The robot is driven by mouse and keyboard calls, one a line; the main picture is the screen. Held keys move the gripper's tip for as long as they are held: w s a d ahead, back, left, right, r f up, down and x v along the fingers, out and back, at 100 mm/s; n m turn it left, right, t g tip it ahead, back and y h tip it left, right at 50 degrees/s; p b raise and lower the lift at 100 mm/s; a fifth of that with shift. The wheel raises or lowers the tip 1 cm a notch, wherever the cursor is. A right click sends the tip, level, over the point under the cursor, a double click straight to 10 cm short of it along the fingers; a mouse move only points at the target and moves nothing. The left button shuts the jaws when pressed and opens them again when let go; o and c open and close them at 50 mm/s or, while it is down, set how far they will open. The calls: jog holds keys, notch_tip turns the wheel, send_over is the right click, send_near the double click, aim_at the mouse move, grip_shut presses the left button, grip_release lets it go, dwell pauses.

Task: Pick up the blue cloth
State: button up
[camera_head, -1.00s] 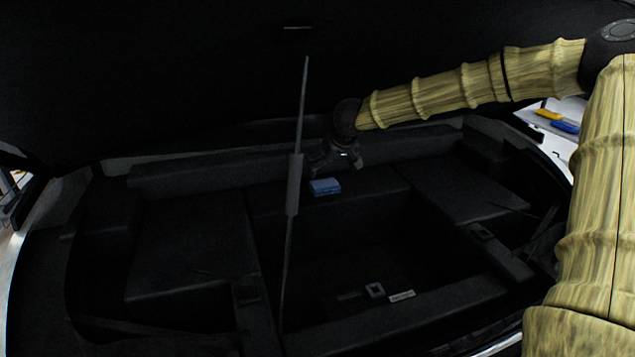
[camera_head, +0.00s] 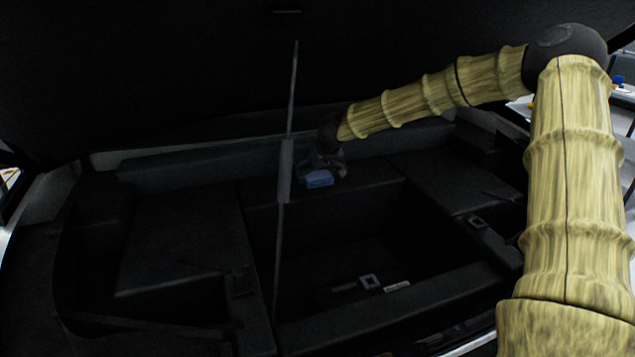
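The blue cloth (camera_head: 319,179) is a small folded block on the dark ledge at the back of the car's open compartment. My gripper (camera_head: 324,170) is dark and hard to make out against the dark lining. It is right above and behind the cloth, and seems to reach down around it. The fingers are too dark and small to show whether they are open or shut on the cloth. My arm, in a tan ribbed cover, comes in from the right.
A thin upright strut (camera_head: 286,170) stands just left of the cloth. A deep dark well (camera_head: 330,245) opens in front of the ledge, with a small pale label (camera_head: 397,287) at its front. Flat dark panels lie on both sides, and the dark lid hangs overhead.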

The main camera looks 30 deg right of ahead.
jog(key=shift+x, duration=0.8)
jog(key=c, duration=0.9)
jog(key=shift+o, duration=0.2)
jog(key=shift+r, duration=0.1)
